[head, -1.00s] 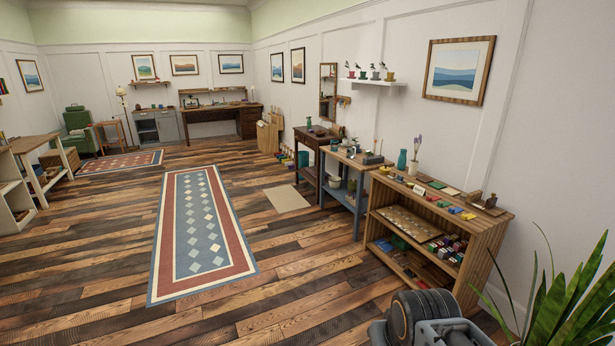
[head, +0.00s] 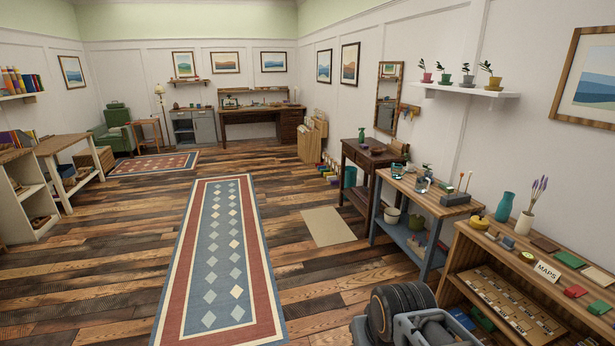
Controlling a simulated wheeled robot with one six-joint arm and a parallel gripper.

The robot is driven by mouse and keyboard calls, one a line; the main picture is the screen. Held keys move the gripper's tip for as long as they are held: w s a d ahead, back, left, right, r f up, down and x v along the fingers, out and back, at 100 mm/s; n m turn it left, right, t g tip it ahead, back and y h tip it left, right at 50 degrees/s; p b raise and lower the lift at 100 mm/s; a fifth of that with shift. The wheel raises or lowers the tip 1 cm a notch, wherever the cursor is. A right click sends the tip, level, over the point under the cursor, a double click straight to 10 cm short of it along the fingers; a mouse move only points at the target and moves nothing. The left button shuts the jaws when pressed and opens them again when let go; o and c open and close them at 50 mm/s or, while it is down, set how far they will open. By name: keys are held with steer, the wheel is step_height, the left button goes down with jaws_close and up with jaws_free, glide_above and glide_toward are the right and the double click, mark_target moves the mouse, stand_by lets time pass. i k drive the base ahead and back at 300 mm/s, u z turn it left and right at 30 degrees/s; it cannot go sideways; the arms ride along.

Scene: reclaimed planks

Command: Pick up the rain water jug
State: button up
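I cannot tell for certain which object is the rain water jug. Two small clear glass-like vessels stand on the wood-topped table with the blue-grey frame, right of centre: one at the back left (head: 397,172) and one nearer the middle (head: 422,184). They are small at this distance, and no label on them can be read. Parts of my own dark and grey arm show at the bottom edge. My gripper's fingers are not visible, and nothing is seen held.
A low shelf (head: 480,262) with a MAPS card, a teal vase (head: 505,207) and small items stands at the right. A dark side table (head: 365,156) stands beyond the wood-topped table. A patterned runner (head: 220,255) and a beige mat (head: 328,226) lie on open floor.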

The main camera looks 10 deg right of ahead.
mark_target(422, 179)
steer(key=z, duration=0.15)
steer(key=i, duration=2.3)
steer(key=z, duration=1)
steer(key=i, duration=1.9)
steer(key=z, duration=0.55)
